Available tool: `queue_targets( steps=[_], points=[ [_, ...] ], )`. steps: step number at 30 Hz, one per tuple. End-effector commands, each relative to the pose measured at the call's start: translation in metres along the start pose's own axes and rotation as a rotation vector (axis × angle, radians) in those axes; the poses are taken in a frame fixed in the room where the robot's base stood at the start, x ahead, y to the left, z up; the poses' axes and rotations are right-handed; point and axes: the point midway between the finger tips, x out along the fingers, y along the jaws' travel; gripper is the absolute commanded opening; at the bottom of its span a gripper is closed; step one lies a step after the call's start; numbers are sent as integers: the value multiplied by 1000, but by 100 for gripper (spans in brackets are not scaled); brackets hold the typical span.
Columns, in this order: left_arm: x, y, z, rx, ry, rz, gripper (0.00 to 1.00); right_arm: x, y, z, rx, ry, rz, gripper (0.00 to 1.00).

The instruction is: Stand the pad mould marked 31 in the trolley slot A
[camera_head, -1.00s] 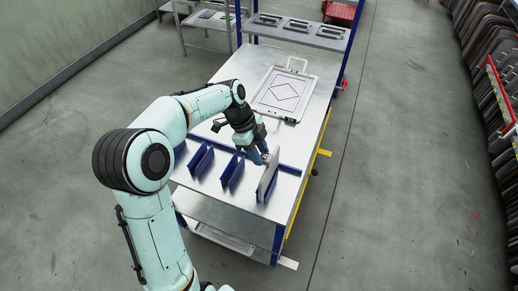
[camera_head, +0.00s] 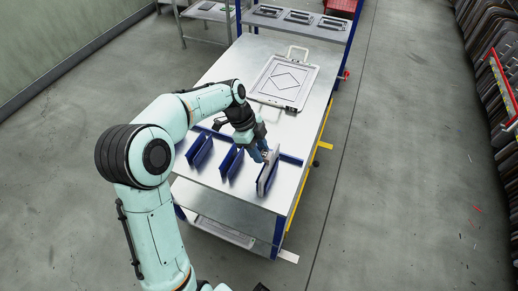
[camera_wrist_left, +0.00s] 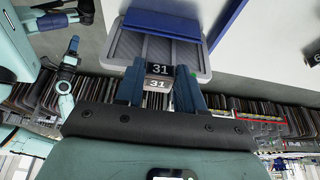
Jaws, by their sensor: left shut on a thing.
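The pad mould (camera_wrist_left: 124,51) is a grey tray-like plate with the number 31 on a dark and a white label, seen in the left wrist view. My left gripper (camera_wrist_left: 160,88) is shut on its edge by the labels. In the head view the mould (camera_head: 269,170) stands upright in the rightmost blue slot holder (camera_head: 262,186), with my left gripper (camera_head: 264,153) at its back upper edge. Whether it rests on the slot floor is hidden. No letter A is readable. A mint and dark arm part shows at the left of the wrist view; its fingers are unclear.
Two more blue slot holders (camera_head: 231,162) (camera_head: 200,152) stand empty to the left on the metal trolley top (camera_head: 218,184). A framed plate with a diamond outline (camera_head: 284,82) lies at the back.

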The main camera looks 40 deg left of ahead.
Motion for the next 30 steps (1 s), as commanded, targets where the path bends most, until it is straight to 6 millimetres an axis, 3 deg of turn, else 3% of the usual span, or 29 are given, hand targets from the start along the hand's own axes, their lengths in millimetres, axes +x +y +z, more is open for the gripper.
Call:
queue_targets(
  steps=[5, 6, 8, 9, 20, 23, 30],
  points=[
    [2, 1, 0, -1, 0, 4, 0, 0, 0, 0, 0, 0, 0, 43],
    [2, 1, 1, -2, 0, 5, 44, 0, 0, 0, 0, 0, 0, 43],
    [2, 1, 1, -2, 0, 5, 64, 0, 0, 0, 0, 0, 0, 43],
    [2, 1, 1, -2, 0, 4, 68, 0, 0, 0, 0, 0, 0, 43],
    [-5, 0, 1, -2, -1, 2, 68, -1, 0, 0, 0, 0, 0, 43],
    [-19, 0, 1, -1, -2, -1, 68, -2, -1, 0, 0, 1, 0, 43],
    [-73, -1, 0, 0, -1, -2, 68, -9, -4, -2, -2, 4, -1, 43]
  ],
)
